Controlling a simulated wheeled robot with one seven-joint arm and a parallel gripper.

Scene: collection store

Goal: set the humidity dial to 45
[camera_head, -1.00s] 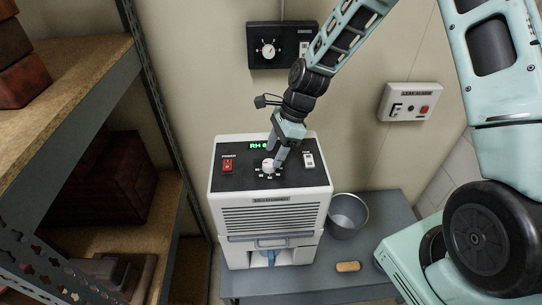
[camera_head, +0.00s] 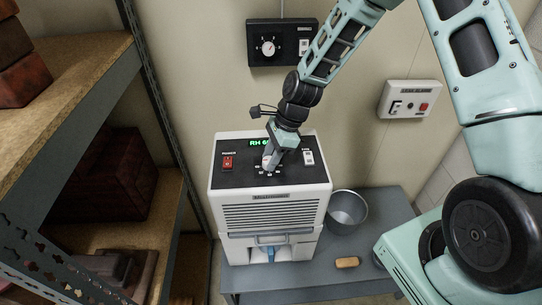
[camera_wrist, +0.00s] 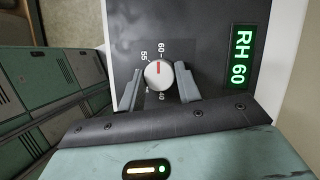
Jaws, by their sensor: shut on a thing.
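The white dehumidifier (camera_head: 270,207) stands on the grey table with a dark sloped control panel. Its humidity dial (camera_wrist: 158,74) is a round white knob with a red pointer line, at the 60 mark in the wrist view. A 55 mark shows beside it; the lower marks are partly hidden. The green display (camera_wrist: 240,57) reads RH 60; in the head view my arm partly covers it. My gripper (camera_head: 268,162) is at the dial, and in the wrist view its two fingers (camera_wrist: 160,76) are shut on opposite sides of the knob.
A red power switch (camera_head: 228,162) and a white switch (camera_head: 308,158) flank the dial. A black wall box (camera_head: 268,47) with another dial hangs above, a white alarm box (camera_head: 410,99) at right. A metal bucket (camera_head: 347,209) and cork-coloured block (camera_head: 347,262) are on the table (camera_head: 330,280). Shelves (camera_head: 80,100) stand left.

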